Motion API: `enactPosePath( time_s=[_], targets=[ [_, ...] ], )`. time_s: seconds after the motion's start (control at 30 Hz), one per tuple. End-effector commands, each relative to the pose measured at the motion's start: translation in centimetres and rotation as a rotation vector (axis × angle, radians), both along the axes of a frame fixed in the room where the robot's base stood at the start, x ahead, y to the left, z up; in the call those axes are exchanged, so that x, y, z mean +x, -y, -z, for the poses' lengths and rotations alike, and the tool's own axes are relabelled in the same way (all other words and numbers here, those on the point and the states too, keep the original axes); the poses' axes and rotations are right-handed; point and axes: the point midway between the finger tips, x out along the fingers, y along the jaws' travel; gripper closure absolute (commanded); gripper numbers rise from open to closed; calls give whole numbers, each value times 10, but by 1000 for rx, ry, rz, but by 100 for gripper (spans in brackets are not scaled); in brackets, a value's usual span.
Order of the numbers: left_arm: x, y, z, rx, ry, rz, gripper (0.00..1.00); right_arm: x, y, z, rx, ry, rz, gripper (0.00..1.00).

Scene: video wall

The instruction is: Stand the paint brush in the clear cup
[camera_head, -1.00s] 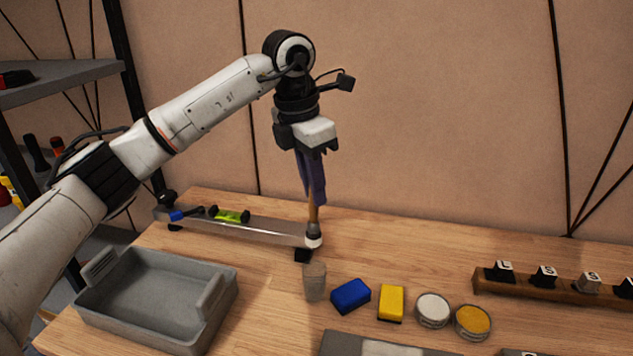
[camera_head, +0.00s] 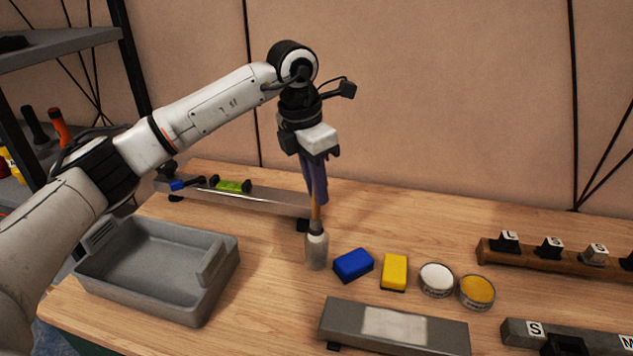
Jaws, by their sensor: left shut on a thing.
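The paint brush (camera_head: 316,214) hangs upright, bristles down, with a brown handle and a pale lower end. My left gripper (camera_head: 314,193) is shut on its handle, above the worktop. The small clear cup (camera_head: 316,259) stands on the wooden worktop directly below the gripper. The brush's lower end overlaps the cup's mouth in the picture and looks to be at or inside the rim; how deep it reaches is hard to tell. My right gripper is not in view.
A grey tray (camera_head: 91,263) is left of the cup. Blue (camera_head: 353,265) and yellow (camera_head: 394,272) blocks and two round tins, white (camera_head: 437,279) and yellow (camera_head: 477,291), stand to its right. A metal rail (camera_head: 268,199) lies behind, a grey panel (camera_head: 340,318) in front.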

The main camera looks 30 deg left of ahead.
Motion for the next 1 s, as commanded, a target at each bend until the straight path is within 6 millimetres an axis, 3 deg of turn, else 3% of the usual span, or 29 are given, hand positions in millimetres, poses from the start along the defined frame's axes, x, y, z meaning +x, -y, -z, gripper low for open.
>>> enactPosePath(
  time_s=[0.4,0.97,1.0],
  targets=[
    [0,0,34,1,-1,0,100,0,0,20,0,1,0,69],
    [0,0,42,0,0,0,100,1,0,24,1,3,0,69],
    [0,0,42,0,0,0,83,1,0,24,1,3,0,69]
  ],
)
